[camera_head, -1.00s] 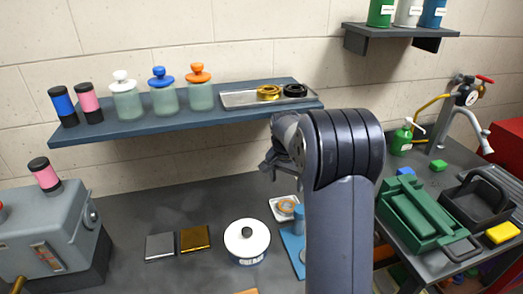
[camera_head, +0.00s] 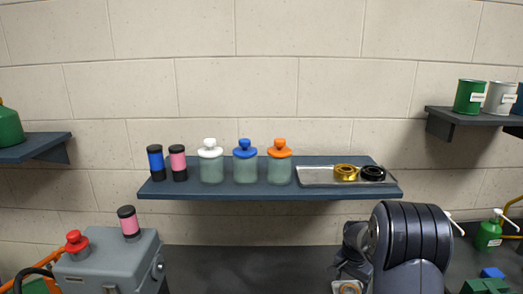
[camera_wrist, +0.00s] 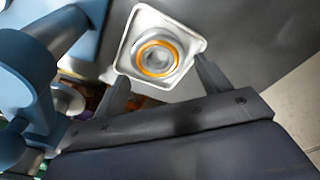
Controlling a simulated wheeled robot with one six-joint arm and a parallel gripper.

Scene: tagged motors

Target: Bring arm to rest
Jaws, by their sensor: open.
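My arm is folded at the lower right of the head view, with my gripper (camera_head: 350,262) at its left side, partly hidden by the arm. In the wrist view my gripper (camera_wrist: 160,76) shows two dark fingers spread apart with nothing held. Beyond the fingers is a small white square dish (camera_wrist: 136,25) with an orange-edged round part (camera_wrist: 157,58) in it. I cannot tell from this view whether a finger touches the dish.
A blue stand (camera_wrist: 88,40) is close on the left in the wrist view. A wall shelf (camera_head: 225,192) holds spools, jars and a tray (camera_head: 316,176) with gold and black rings. A grey machine (camera_head: 105,265) stands lower left. Dark bench surface (camera_head: 250,262) shows between.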

